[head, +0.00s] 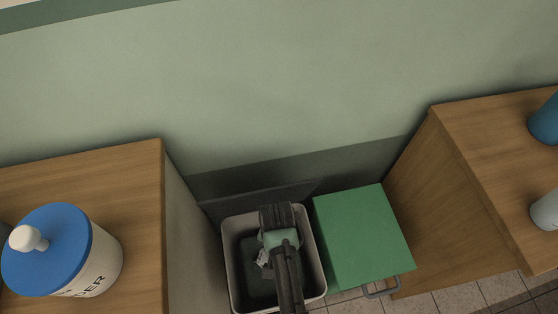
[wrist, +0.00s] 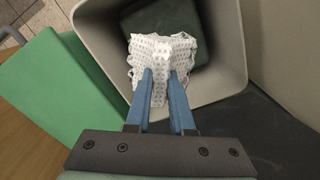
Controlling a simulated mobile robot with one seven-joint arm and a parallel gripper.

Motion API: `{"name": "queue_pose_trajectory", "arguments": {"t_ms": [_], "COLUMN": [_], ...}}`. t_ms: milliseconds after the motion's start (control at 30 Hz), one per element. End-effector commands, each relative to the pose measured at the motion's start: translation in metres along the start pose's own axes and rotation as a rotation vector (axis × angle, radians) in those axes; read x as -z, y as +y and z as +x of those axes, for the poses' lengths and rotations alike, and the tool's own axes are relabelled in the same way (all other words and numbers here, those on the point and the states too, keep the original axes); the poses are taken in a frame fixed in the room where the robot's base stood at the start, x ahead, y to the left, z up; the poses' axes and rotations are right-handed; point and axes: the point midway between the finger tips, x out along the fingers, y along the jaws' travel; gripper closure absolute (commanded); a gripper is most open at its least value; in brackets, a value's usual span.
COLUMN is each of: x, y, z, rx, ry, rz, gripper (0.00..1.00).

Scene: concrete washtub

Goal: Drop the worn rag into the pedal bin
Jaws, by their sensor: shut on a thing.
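The worn rag (wrist: 163,58) is a white, patterned, crumpled cloth. My gripper (wrist: 163,78) is shut on it, with its two blue fingers pinching the near part of the cloth. The pedal bin (wrist: 222,75) is a pale grey, open-topped container with a dark inside. In the wrist view the rag shows against the bin's opening. In the head view my gripper (head: 265,258) is over the opening of the bin (head: 230,262), and only a small bit of the rag shows beside it. How far the rag is above the bin floor I cannot tell.
A green box (head: 360,236) with a grey handle stands close right of the bin. Wooden counters flank the gap; a white tub with a blue lid (head: 50,250) stands on the left one. Blue (head: 546,120) and pale (head: 547,210) containers stand on the right one. A wall is behind.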

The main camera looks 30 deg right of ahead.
Motion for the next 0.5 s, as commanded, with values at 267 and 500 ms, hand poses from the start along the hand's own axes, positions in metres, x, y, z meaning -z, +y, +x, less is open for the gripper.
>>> {"name": "queue_pose_trajectory", "arguments": {"t_ms": [267,500], "x": [0.000,0.000], "y": [0.000,0.000], "z": [0.036,0.052], "rx": [0.000,0.000], "ry": [0.000,0.000], "rz": [-0.002,-0.002], "gripper": [1.00,1.00]}}
